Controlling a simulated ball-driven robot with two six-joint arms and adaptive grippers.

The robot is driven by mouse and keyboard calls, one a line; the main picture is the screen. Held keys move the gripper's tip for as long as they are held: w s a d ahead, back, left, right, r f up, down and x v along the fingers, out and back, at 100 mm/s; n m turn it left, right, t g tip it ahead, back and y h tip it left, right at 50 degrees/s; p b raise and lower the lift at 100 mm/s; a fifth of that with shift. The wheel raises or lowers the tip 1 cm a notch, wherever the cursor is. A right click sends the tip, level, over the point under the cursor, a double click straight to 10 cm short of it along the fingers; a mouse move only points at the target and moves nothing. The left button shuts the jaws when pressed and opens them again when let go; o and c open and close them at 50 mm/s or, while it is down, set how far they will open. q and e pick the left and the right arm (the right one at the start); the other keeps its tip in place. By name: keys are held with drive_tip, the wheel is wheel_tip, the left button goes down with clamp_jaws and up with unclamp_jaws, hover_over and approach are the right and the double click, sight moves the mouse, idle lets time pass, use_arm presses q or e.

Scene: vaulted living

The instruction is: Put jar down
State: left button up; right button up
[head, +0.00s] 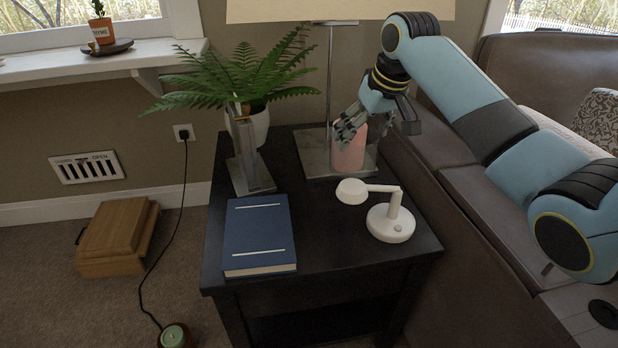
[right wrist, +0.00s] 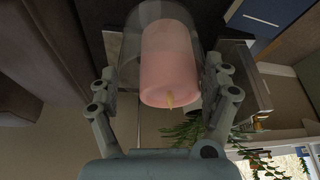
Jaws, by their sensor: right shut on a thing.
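The jar (head: 350,153) is a clear glass jar with a pink candle in it, at the back of the dark side table (head: 330,245) in the head view. My right gripper (head: 375,124) comes from above right and is shut on the jar. In the right wrist view, the jar (right wrist: 168,45) sits between the two fingers, with the wick end of the candle facing the camera. The jar overlaps the lamp's metal base (head: 313,155); I cannot tell whether it touches a surface. My left gripper is not in view.
A white desk lamp (head: 392,222) stands just in front of the jar. A blue book (head: 258,235), a metal bookend (head: 247,172) and a potted fern (head: 240,85) are on the left. The table's front middle is bare. A brown sofa (head: 450,225) adjoins the right side.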

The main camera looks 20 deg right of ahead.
sight(359, 171)
wheel_tip(359, 171, down, 5)
drive_tip(key=shift+f+b, duration=0.1)
drive_tip(key=shift+b, duration=0.8)
drive_tip(key=shift+f, duration=0.25)
wheel_tip(359, 171, down, 4)
drive_tip(key=shift+b, duration=0.9)
drive_tip(key=shift+f, duration=0.15)
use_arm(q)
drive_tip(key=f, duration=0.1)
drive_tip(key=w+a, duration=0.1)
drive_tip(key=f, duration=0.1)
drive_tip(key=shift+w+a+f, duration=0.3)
use_arm(e)
drive_tip(key=o, duration=1.6)
drive_tip(key=shift+c, duration=0.2)
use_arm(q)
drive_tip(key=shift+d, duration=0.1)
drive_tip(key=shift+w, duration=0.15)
